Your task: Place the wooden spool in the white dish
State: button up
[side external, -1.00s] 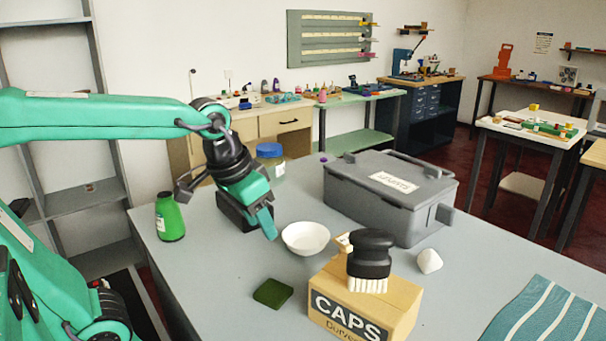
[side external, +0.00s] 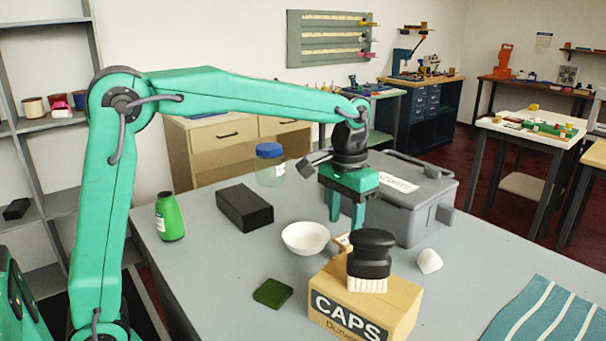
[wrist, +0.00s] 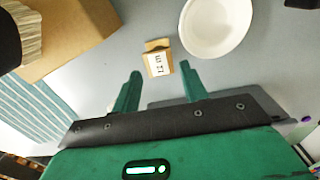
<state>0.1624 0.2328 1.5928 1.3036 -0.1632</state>
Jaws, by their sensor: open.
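The wooden spool (side external: 343,240), tan with a white label, lies on the counter, partly hidden behind the cardboard box in the side view. In the wrist view the spool (wrist: 157,61) shows whole, just ahead of my fingertips and roughly between their lines. The white dish (side external: 305,238) is an empty round bowl to the spool's left; in the wrist view the dish (wrist: 216,24) is to the upper right. My gripper (side external: 345,222) points down with its fingers apart, above the counter close to the spool. In the wrist view my gripper (wrist: 161,80) is open and empty.
A cardboard box (side external: 360,306) with a black brush (side external: 371,255) on it stands in front of the spool. A grey lidded case (side external: 420,205) is behind.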

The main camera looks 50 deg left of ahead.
aim_at(346, 239)
jog(key=shift+w+d+f, duration=0.15)
jog(key=shift+w+f, duration=0.05)
jog(key=shift+w, duration=0.1)
jog(key=shift+f, duration=0.1)
jog(key=shift+f, duration=1.25)
jog(key=shift+f, duration=0.1)
jog(key=shift+f, duration=2.5)
jog(key=shift+c, duration=0.4)
jog(key=c, duration=0.5)
